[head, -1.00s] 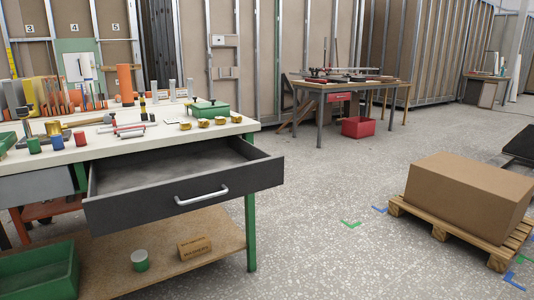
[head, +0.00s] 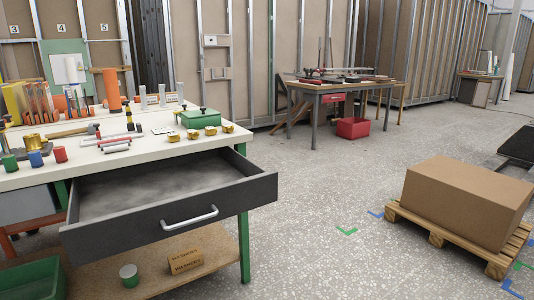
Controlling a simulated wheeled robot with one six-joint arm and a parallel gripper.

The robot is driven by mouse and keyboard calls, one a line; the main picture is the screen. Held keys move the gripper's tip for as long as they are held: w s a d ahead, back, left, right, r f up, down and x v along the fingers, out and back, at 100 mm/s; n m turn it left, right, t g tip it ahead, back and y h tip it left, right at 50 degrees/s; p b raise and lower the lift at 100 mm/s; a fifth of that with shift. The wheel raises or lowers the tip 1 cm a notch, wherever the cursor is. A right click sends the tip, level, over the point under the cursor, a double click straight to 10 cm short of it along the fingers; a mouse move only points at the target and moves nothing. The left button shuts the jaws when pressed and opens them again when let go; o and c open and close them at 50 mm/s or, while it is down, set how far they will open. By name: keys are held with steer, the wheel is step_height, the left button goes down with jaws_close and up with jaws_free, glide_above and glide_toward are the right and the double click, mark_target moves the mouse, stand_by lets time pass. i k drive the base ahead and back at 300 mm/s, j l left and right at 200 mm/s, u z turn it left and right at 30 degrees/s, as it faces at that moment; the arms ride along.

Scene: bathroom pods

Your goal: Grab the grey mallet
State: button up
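What looks like the grey mallet (head: 93,128) lies on the white-topped workbench (head: 212,143) at the left. Its grey head points right and a light wooden handle runs left from it. It lies among other tools and is small in the picture, so its exact shape is hard to make out. My gripper is not in view.
The bench's dark drawer (head: 172,220) stands open and juts out in front. A green box (head: 200,119), brass fittings (head: 199,126) and red clamps (head: 117,146) share the top. A carton (head: 467,200) sits on a pallet (head: 437,238) at right. The floor between is clear.

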mark_target(91, 130)
steer(key=u, duration=1.4)
